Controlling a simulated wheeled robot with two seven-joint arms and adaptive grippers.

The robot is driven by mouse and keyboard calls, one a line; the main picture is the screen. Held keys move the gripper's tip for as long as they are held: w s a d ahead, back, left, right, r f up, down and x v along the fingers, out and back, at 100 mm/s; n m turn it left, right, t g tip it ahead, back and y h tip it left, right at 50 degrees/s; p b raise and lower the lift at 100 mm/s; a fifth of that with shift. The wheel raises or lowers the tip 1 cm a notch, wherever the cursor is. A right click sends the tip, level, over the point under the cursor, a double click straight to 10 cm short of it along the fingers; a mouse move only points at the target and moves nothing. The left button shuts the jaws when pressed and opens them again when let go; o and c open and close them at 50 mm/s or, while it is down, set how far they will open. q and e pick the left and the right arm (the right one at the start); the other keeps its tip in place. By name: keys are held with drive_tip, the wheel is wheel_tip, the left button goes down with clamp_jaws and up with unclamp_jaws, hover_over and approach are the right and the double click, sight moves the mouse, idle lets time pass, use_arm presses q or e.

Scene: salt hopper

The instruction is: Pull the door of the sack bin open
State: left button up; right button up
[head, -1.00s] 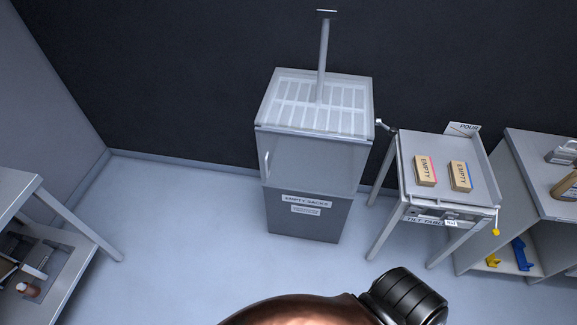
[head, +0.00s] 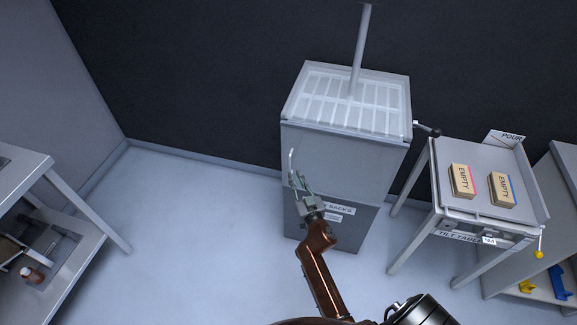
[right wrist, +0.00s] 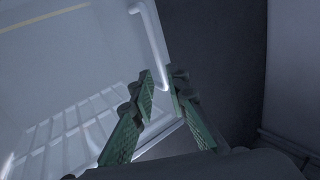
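The sack bin (head: 330,165) is a grey cabinet with an EMPTY SACKS label, partly covered by my arm. Its door looks shut in the head view, with a pale vertical handle (head: 291,162) near the left edge. My right gripper (head: 298,177) is at the lower part of this handle, fingers pointing up at it. In the right wrist view the green-padded fingers (right wrist: 160,75) are apart, and the lower end of the handle (right wrist: 153,35) shows between or just beyond their tips. I cannot tell whether they touch it. My left gripper is not in view.
A tilt table (head: 480,215) with two EMPTY sacks (head: 462,181) stands right of the bin, and a black-knobbed lever (head: 428,130) sticks out between them. A shelf bench (head: 75,255) stands at the left. The floor left of the bin is clear.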

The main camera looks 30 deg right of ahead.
sight(290, 165)
drive_tip(key=b+x, duration=0.1)
drive_tip(key=x, duration=0.5)
drive_tip(key=shift+w+f, duration=0.1)
drive_tip(key=shift+f, duration=0.05)
drive_tip(key=shift+w+d, duration=0.15)
drive_tip(key=shift+w, duration=0.35)
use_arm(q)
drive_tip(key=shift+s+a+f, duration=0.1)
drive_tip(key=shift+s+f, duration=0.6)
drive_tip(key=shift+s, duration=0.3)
use_arm(e)
drive_tip(key=shift+c, duration=0.7)
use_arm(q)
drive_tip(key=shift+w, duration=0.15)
use_arm(e)
clamp_jaws()
